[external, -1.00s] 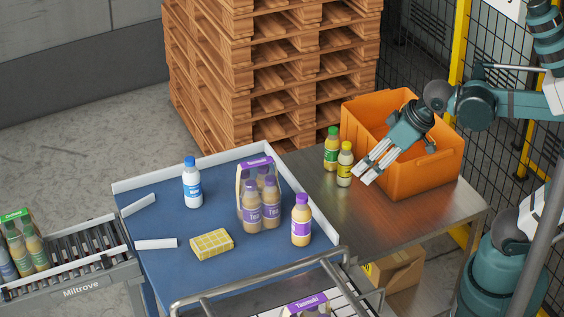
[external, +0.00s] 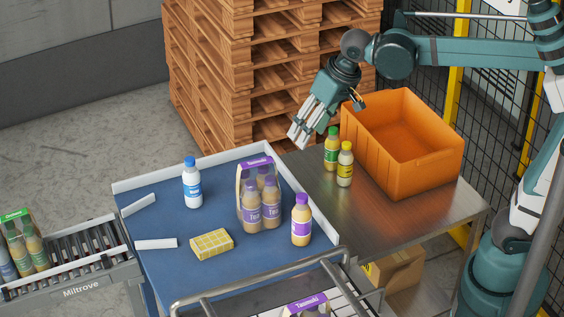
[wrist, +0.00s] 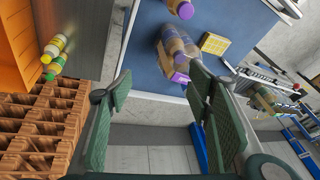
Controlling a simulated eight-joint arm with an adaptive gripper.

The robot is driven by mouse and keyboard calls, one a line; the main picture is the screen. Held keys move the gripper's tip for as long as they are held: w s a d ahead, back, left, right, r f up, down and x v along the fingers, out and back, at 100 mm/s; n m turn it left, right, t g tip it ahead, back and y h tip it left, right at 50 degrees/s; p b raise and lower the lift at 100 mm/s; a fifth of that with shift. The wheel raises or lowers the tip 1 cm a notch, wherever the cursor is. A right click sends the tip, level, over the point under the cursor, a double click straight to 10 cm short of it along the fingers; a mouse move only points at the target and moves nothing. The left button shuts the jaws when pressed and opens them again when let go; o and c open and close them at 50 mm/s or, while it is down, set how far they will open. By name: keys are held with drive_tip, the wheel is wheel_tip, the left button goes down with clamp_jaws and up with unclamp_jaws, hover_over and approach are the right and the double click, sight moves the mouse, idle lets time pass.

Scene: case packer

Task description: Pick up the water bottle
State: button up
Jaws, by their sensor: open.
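The water bottle (external: 192,185), white with a blue cap and blue label, stands upright on the blue table (external: 215,219), towards its back left. I cannot make it out in the wrist view, where a finger covers part of the table. My gripper (external: 299,135) is open and empty, raised near the back right corner of the blue table, well right of the bottle. In the wrist view its fingers (wrist: 158,90) are spread apart, with the table edge and floor between them.
A pack of purple-capped tea bottles (external: 262,205), a single tea bottle (external: 301,222) and a yellow block (external: 212,244) share the table. Green- and yellow-capped bottles (external: 345,165) stand by the orange crate (external: 405,180). Pallets (external: 235,90) rise behind. A low white rim edges the table.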

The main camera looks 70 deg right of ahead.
drive_tip(key=w+a+m+g, duration=0.1)
drive_tip(key=w+m, duration=0.1)
drive_tip(key=w, duration=0.8)
drive_tip(key=m+g+p, duration=0.1)
drive_tip(key=m+g, duration=0.2)
drive_tip(key=m, duration=0.2)
approach(189, 172)
drive_tip(key=shift+w+d+f, duration=0.2)
drive_tip(key=shift+d+f, duration=0.15)
drive_tip(key=shift+d, duration=0.15)
drive_tip(key=shift+w+d+f, duration=0.2)
drive_tip(key=shift+d+f, duration=0.2)
drive_tip(key=shift+d, duration=0.1)
drive_tip(key=shift+w+f+m, duration=0.2)
drive_tip(key=shift+w+m, duration=0.05)
drive_tip(key=shift+m, duration=0.05)
wheel_tip(189, 172, down, 9)
drive_tip(key=shift+f, duration=0.35)
drive_tip(key=shift+f, duration=1.3)
